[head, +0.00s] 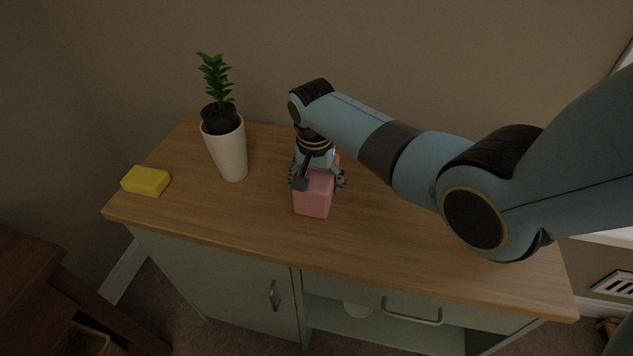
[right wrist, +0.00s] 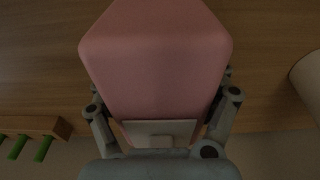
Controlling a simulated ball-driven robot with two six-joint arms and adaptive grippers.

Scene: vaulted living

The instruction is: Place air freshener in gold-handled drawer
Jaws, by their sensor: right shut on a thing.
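The air freshener appears to be the pink, rounded box (head: 313,201) on the wooden cabinet top, near its middle. It fills the centre of the right wrist view (right wrist: 155,50). My right gripper (head: 318,180) reaches down over it and is shut on it, one finger on each side (right wrist: 163,110). The box looks to be at the cabinet top; I cannot tell whether it is lifted. A bar handle (head: 411,315) sits at the cabinet's front right, and another handle (head: 273,296) is on the left door. Both look grey, not clearly gold. My left gripper is not in view.
A white potted plant (head: 229,152) stands left of the box. A yellow sponge (head: 146,181) lies at the top's left end. A pale round object (head: 357,309) shows in the space under the top (head: 450,262). A wall is behind. A dark wooden piece (head: 30,270) stands lower left.

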